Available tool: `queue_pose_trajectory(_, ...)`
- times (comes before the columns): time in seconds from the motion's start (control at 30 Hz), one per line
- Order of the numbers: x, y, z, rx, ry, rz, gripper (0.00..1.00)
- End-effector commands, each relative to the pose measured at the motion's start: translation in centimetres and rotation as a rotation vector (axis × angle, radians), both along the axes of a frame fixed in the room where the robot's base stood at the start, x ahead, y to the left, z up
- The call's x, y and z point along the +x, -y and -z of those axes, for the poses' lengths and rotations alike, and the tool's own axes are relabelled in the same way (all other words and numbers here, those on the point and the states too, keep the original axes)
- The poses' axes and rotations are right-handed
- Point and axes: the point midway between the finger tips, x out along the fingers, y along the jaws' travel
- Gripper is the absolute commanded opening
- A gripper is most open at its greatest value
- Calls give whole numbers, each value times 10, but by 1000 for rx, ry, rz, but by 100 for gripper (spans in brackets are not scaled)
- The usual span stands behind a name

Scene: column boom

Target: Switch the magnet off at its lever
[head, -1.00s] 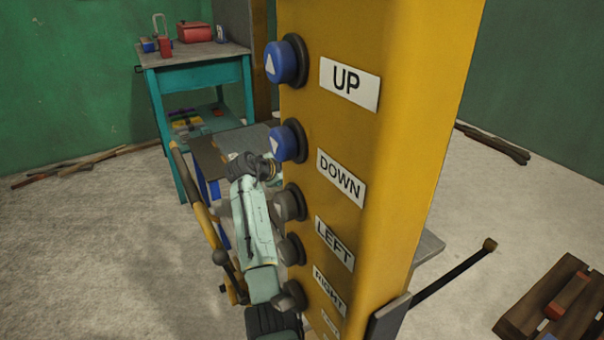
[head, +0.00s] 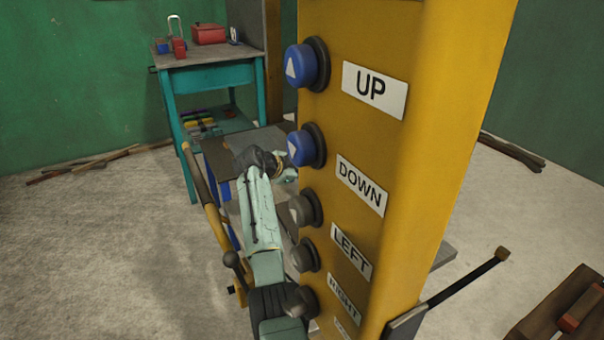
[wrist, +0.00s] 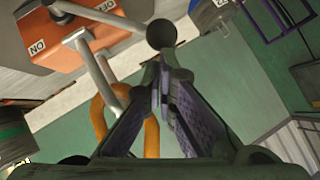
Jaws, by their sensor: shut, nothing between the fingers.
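In the wrist view, an orange magnet body (wrist: 40,70) with white labels, seen upside down and seeming to read ON, is at the upper left. A grey lever (wrist: 115,20) runs from it to a dark ball knob (wrist: 161,34). My gripper (wrist: 160,85) is shut and empty, with its fingertips just below the knob in the picture. I cannot tell whether they touch it. In the head view my arm reaches forward beside the yellow column (head: 420,130); the fingers and the magnet are not clearly visible there.
The column carries UP (head: 307,65) and DOWN (head: 307,146) buttons, with more buttons below, close to my arm. A teal workbench (head: 215,78) stands behind. An orange loop (wrist: 100,118) hangs left of my fingers. Open floor (head: 100,250) lies to the left.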

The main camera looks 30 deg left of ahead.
Motion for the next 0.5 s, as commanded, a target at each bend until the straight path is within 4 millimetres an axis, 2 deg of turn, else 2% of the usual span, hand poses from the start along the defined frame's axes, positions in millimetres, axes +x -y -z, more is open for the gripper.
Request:
queue_pose_trajectory(0.3, 1, 0, -58, 3, 5, 0, 0)
queue_pose_trajectory(0.5, 0, 0, -88, 2, 3, 0, 0)
